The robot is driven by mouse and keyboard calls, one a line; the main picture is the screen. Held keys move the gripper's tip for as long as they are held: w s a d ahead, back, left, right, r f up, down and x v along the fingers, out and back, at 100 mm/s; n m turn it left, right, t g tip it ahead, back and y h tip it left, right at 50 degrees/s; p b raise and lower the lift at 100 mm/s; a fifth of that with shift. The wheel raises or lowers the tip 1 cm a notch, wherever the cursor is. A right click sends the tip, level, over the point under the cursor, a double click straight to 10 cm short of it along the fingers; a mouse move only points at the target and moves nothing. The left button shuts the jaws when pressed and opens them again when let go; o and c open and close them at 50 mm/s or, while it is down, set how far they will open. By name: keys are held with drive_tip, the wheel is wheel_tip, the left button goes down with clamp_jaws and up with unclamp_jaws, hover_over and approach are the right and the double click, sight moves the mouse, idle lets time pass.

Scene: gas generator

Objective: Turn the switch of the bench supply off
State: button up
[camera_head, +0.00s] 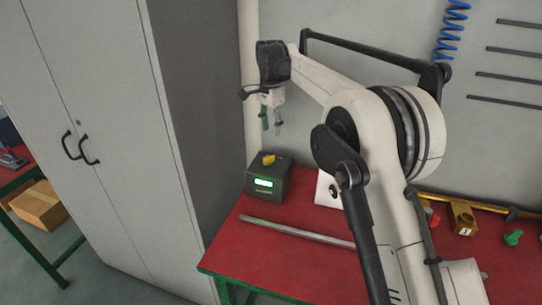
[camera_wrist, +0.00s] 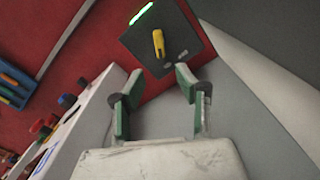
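The bench supply (camera_head: 267,184) is a dark box with a lit green display, standing on the red bench near its left end. Its yellow switch (camera_head: 268,159) sits on top. In the wrist view the supply (camera_wrist: 178,55) is ahead of the fingers, and the yellow switch (camera_wrist: 158,44) shows as an elongated knob lying nearly along the view's vertical. My gripper (camera_head: 271,122) is above the supply, apart from it, pointing down. In the wrist view my gripper (camera_wrist: 160,86) has its two green-padded fingers spread with nothing between them.
A metal rod (camera_head: 297,230) lies on the red bench (camera_head: 262,261) in front of the supply. A tall grey cabinet (camera_head: 100,120) stands close on the left. A brass pipe with valves (camera_head: 462,215) runs along the right. A blue coiled hose (camera_head: 453,30) hangs at the wall.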

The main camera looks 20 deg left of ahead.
sight(271, 155)
wheel_tip(271, 155, down, 12)
drive_tip(key=shift+p, duration=0.5)
clamp_jaws()
